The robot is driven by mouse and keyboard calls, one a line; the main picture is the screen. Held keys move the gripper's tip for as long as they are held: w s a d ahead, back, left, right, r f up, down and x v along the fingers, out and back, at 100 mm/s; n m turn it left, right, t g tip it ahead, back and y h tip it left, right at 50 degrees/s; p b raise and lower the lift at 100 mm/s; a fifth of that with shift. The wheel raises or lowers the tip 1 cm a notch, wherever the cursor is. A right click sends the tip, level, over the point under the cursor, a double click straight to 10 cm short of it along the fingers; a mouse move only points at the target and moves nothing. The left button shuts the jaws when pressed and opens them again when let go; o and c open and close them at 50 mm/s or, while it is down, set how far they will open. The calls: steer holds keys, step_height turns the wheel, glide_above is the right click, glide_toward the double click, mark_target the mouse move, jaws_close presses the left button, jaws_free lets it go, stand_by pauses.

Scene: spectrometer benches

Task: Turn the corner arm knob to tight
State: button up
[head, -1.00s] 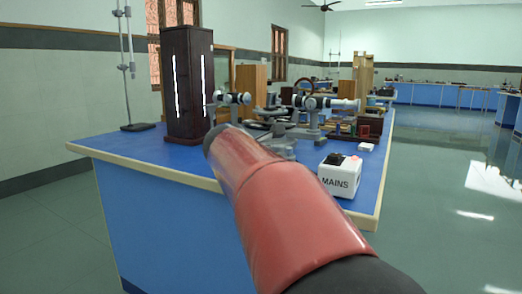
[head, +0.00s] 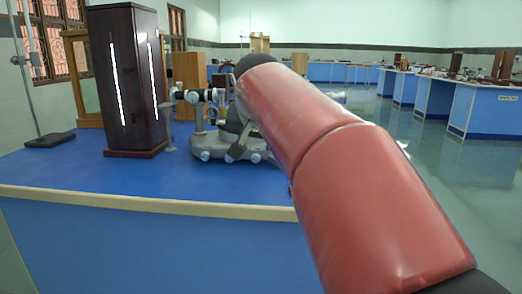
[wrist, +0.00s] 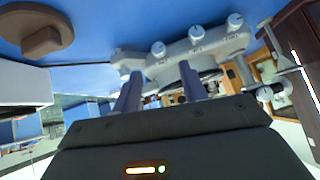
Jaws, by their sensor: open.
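The spectrometer (head: 210,146) stands on the blue bench, partly hidden by my red arm in the head view. Its grey base (wrist: 215,42) also shows in the wrist view, tilted, with several pale round knobs, including one at the near side (wrist: 158,49) and one at the far side (wrist: 235,21). I cannot tell which knob is the corner arm knob. My gripper (wrist: 158,82) is open, its two fingers apart and pointing toward the spectrometer base. In the head view the gripper is hidden behind my arm.
A dark wooden lamp housing (head: 126,80) with bright slits stands left of the spectrometer. A retort stand (head: 28,75) is at the far left. A brown round piece (wrist: 42,35) lies on the bench (head: 90,170). The bench's front left is clear.

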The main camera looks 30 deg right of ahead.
mark_target(257, 155)
steer(key=x, duration=0.7)
steer(key=shift+f, duration=0.1)
steer(key=shift+c, duration=0.4)
jaws_close()
steer(key=shift+d+f+y+b, duration=0.1)
steer(key=shift+d+y+b, duration=0.05)
steer(key=shift+y+b, duration=0.3)
steer(key=shift+m+t, duration=0.3)
steer(key=shift+t, duration=0.1)
steer(key=shift+o, duration=0.4)
jaws_free()
steer(key=shift+s, duration=0.1)
